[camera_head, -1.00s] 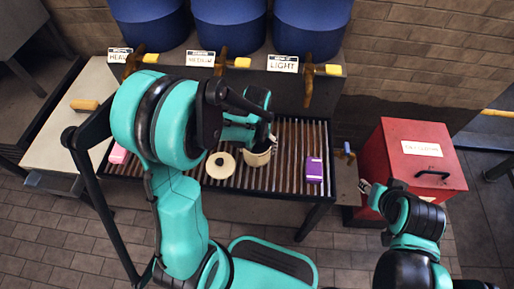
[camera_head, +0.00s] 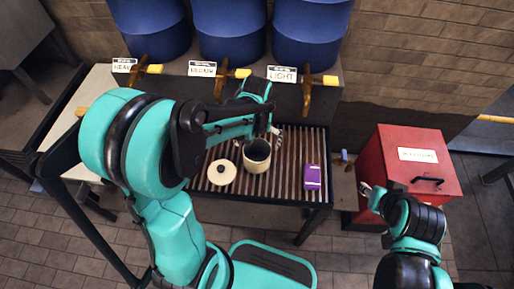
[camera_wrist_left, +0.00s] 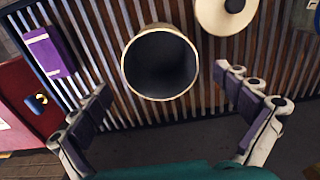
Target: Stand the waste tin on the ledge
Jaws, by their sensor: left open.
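The tin (camera_head: 257,158), a cream open-topped can with a dark inside, stands upright on the slatted rack (camera_head: 288,185). In the left wrist view the tin (camera_wrist_left: 160,62) shows mouth towards the camera, between and beyond my spread fingers. My left gripper (camera_head: 258,137) is open at the tin's far side, and nothing is in its jaws. I cannot tell whether a finger touches the tin. My right gripper (camera_head: 369,190) is by the red box, away from the tin; its jaws are too small to read. I cannot tell which surface is the ledge.
A cream lid with a dark knob (camera_head: 222,172) lies left of the tin. A purple box (camera_head: 312,177) lies to its right. Blue drums (camera_head: 232,30) with taps stand behind the rack. A red box (camera_head: 415,165) stands at right. Rack between tin and purple box is clear.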

